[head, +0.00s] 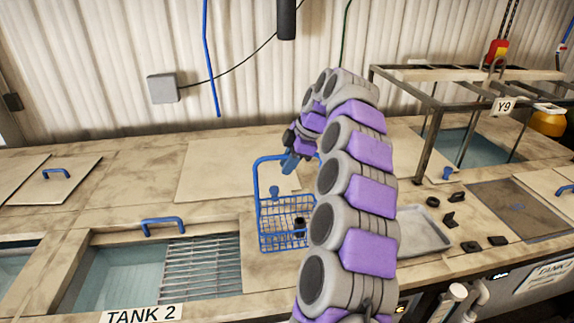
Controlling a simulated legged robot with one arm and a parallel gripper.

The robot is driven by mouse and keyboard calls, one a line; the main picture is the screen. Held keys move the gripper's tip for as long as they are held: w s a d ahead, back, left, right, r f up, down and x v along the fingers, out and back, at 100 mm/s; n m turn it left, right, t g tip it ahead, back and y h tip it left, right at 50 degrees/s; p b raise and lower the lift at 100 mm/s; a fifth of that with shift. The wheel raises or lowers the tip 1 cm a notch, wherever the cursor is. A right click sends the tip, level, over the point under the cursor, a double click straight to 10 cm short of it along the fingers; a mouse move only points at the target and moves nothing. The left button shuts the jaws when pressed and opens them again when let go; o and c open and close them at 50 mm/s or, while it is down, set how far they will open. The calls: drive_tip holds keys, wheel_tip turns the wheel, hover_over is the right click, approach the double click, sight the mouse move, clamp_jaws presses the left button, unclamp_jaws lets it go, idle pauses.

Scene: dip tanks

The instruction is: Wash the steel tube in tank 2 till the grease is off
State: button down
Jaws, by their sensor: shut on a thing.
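Tank 2 (82,268) is at the lower left, with its label on the front edge. Blue-green liquid shows in its left part and a metal grating (203,266) covers its right part. A blue wire basket (262,243) with a tall handle stands right of the tank, seemingly on the deck. A short dark piece (299,226) is in the basket; I cannot tell whether it is the steel tube, nor see grease on it. My gripper (291,162) is at the top of the basket's handle and appears shut on it. My arm hides the basket's right side.
A lid with a blue handle (163,225) lies behind tank 2. A grey tray (425,238) and several small black parts (470,245) lie to the right. A metal frame marked Y9 (432,130) stands over another tank at the back right. A dark cylinder (287,18) hangs above.

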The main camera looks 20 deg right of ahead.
drive_tip(key=s+a+b, duration=0.3)
drive_tip(key=s+b, duration=0.4)
drive_tip(key=s, duration=0.9)
drive_tip(key=s+a+b, duration=0.3)
drive_tip(key=s+b, duration=0.4)
drive_tip(key=s, duration=0.9)
drive_tip(key=shift+s+a, duration=0.25)
drive_tip(key=shift+a, duration=0.05)
